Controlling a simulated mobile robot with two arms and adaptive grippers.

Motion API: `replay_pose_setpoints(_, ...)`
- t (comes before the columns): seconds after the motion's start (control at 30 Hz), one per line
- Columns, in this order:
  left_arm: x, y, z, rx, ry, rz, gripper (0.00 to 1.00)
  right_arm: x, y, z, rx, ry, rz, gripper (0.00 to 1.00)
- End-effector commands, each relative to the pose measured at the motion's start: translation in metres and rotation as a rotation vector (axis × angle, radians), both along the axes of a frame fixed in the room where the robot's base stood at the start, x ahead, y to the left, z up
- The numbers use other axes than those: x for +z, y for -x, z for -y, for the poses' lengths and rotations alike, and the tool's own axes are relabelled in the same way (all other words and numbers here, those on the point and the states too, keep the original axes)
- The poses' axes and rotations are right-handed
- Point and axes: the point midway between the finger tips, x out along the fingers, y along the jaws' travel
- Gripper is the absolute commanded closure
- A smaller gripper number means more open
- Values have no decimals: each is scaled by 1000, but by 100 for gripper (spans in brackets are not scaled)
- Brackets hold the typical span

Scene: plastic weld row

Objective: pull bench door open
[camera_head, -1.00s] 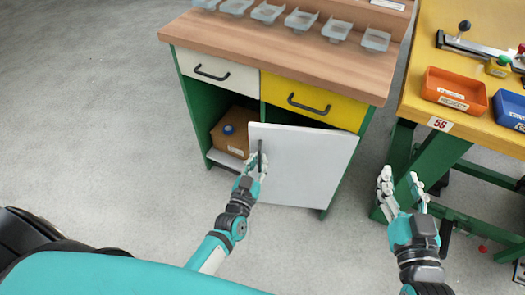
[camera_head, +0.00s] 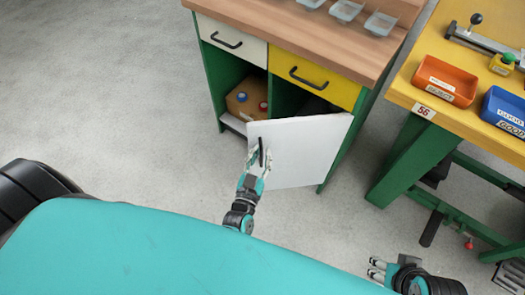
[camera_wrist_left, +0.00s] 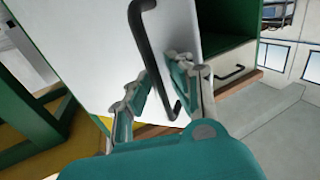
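The bench door (camera_head: 305,155) is a light grey panel under the yellow drawer, swung part way out from the green cabinet. Its dark bar handle (camera_head: 262,152) is near its free left edge. My left gripper (camera_head: 259,160) is at this handle. In the left wrist view the handle (camera_wrist_left: 150,55) runs between the two fingers of my left gripper (camera_wrist_left: 155,85), which stand apart; I cannot tell whether either finger touches it. My right gripper (camera_head: 376,269) is low at the right, away from the door; its fingers are partly seen and small.
A cardboard box (camera_head: 247,98) with blue and red caps sits inside the cabinet. White (camera_head: 230,35) and yellow (camera_head: 310,80) drawers are shut above. A yellow workbench (camera_head: 430,60) with green legs and bins stands at right. The grey floor (camera_head: 120,90) at left is clear.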

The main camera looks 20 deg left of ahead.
Motion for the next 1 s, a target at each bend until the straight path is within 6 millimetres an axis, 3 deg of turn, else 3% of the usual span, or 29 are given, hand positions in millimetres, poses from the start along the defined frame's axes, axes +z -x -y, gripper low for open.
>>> replay_pose_setpoints(0.1, 0, 0, 0, 0, 0, 0, 67, 0, 0, -1, 1, -2, 2, 60)
replay_pose_setpoints(0.47, -1, 9, 1, -1, 1, -2, 67, 0, -1, -1, 0, -2, 4, 60)
replay_pose_setpoints(0.8, -2, 77, 10, -2, 0, -5, 67, 0, -1, -1, 0, -2, 4, 60)
replay_pose_setpoints(1.0, -1, 108, 13, -1, 0, -2, 67, 0, -1, -1, 0, -2, 4, 60)
